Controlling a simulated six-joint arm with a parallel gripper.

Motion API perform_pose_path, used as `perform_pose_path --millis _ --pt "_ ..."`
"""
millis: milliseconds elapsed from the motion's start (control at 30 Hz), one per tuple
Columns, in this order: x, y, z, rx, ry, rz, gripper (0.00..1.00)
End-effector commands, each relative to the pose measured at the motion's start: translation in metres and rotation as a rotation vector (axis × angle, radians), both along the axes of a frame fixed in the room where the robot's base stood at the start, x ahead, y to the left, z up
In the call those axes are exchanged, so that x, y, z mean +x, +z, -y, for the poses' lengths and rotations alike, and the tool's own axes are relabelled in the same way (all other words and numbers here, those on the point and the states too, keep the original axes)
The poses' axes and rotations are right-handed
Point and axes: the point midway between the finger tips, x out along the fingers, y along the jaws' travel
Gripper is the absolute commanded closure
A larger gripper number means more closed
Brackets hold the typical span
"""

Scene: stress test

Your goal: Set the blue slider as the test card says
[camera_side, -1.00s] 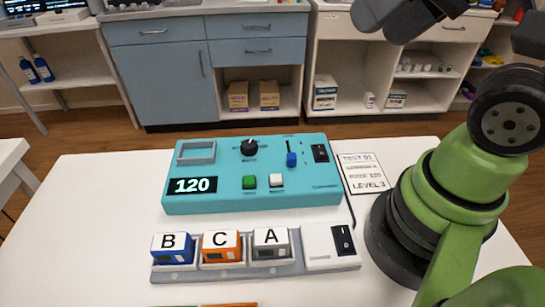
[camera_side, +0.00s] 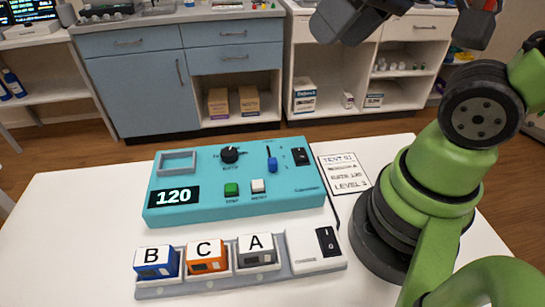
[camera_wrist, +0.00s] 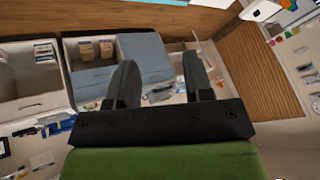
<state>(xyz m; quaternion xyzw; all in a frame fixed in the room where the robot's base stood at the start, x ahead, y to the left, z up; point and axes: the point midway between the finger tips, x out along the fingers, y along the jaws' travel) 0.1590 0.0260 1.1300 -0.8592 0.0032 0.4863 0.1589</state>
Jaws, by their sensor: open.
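The blue slider (camera_side: 272,165) is on the upper right of a teal device (camera_side: 210,208), at the lower part of its short track in the side view. The track's scale marks are too small to read. The test card (camera_side: 345,173) lies flat to the right of the device. Its top line reads TEST 01, a lower line seems to read RATE 120, and the last reads LEVEL 3. My gripper (camera_wrist: 160,80) is open and empty in the wrist view, well away from the slider, facing the cabinets and floor. The wrist view does not show the device.
The device has a display (camera_side: 174,195) reading 120, a black knob (camera_side: 230,154), green (camera_side: 231,189) and white (camera_side: 257,186) buttons and a black switch (camera_side: 300,156). In front, a grey rack (camera_side: 212,284) holds blocks B, C and A. White table is clear at left.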

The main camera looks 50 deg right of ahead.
Motion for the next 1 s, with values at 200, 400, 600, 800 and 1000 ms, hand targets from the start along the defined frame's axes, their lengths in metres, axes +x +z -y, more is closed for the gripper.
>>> perform_pose_path --millis 200,400,600,800,1000 --pt "0.046 -0.039 0.002 -0.203 0.306 -0.169 0.53" --pt "0.079 -0.094 0.0 -0.345 0.644 -0.311 0.53" --pt "0.092 -0.142 -0.001 -0.412 0.904 -0.401 0.53" --pt "0.095 -0.162 -0.002 -0.429 0.999 -0.429 0.53" --pt "0.093 -0.187 -0.002 -0.428 1.001 -0.433 0.53"
